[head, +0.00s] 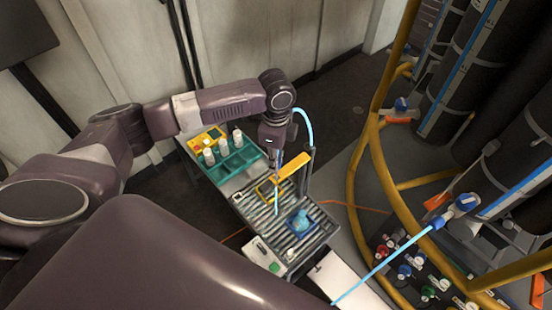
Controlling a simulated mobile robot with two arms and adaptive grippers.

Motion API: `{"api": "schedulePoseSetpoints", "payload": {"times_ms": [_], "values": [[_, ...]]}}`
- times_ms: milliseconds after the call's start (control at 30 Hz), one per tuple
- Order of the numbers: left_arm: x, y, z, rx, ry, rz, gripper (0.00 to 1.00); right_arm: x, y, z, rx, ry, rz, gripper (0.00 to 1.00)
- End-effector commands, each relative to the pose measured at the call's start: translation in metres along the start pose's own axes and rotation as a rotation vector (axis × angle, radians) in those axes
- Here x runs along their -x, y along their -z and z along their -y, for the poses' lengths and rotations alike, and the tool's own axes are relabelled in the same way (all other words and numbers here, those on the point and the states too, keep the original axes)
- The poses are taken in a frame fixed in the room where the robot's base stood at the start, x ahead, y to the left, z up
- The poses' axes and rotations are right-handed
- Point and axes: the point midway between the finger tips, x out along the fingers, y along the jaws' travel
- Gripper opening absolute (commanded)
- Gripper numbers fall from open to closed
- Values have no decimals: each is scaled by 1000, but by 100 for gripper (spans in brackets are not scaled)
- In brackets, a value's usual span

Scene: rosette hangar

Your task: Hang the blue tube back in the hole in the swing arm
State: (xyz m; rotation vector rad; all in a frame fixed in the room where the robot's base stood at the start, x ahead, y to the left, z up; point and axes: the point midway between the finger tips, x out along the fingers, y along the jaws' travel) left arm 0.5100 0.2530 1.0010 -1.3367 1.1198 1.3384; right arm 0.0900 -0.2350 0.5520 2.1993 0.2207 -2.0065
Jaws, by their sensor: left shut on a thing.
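A yellow swing arm (293,166) reaches left from a dark upright post above a slatted tray (316,240). My left gripper (277,160) points down just left of and above the swing arm. It is shut on the light blue tube (306,122), which arcs out to the right behind my wrist toward the post. A thin light blue length (276,203) shows below the gripper, over the slats. The hole in the swing arm is too small to make out, and my wrist hides the grip. My right gripper is not in view.
A green rack (240,164) with white bottles (209,157) and a yellow box (206,138) stand left of the tray. A blue item (300,222) and a white box (265,254) are near its front. Yellow railing (380,170) and dark cylinders (470,80) stand at right. Another blue line (385,262) crosses lower right.

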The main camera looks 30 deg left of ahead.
Motion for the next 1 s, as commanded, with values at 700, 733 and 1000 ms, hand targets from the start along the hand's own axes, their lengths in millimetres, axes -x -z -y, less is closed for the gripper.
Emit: {"api": "schedulePoseSetpoints", "payload": {"times_ms": [700,733,1000], "values": [[-13,0,0,-1,0,-1,1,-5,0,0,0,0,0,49],[-15,0,0,-1,0,-1,1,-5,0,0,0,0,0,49],[-26,0,0,0,0,0,1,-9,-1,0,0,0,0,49]]}}
